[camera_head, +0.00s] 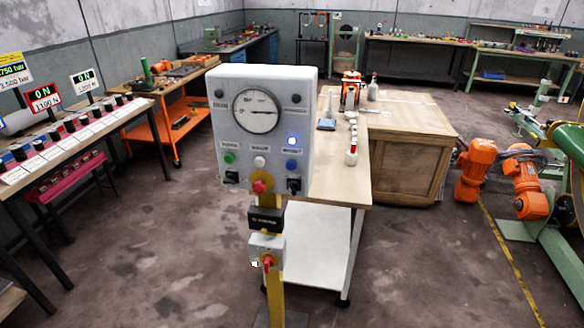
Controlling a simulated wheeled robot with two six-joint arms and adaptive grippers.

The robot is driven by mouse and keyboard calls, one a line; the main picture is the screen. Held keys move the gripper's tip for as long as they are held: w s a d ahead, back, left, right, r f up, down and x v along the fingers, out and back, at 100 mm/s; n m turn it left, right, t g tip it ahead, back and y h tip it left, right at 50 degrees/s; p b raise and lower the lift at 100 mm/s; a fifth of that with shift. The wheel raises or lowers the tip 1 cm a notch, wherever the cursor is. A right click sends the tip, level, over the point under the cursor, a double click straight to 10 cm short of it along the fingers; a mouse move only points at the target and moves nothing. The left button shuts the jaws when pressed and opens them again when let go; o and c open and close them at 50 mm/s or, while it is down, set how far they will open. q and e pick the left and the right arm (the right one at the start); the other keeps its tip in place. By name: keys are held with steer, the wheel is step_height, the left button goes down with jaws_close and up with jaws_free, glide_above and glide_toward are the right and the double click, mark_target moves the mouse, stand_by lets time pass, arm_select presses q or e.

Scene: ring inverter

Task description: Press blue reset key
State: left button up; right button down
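A grey control box (220,110) stands upright on a yellow post in the middle of the head view, its front facing me. A blue button (291,165) sits at the right of the row of buttons on its front. A bluish lamp (291,141) just above it is lit. A green button (229,158) is at the left of the row and a white one (260,161) in the middle. Neither of my grippers shows in the head view, and nothing covers the blue button.
A round gauge (256,111) and a red knob (259,187) are on the box. A smaller box with a red switch (267,248) is lower on the yellow post (277,292). A wooden-topped table (338,186) stands close behind. Bare floor (150,240) lies to the left.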

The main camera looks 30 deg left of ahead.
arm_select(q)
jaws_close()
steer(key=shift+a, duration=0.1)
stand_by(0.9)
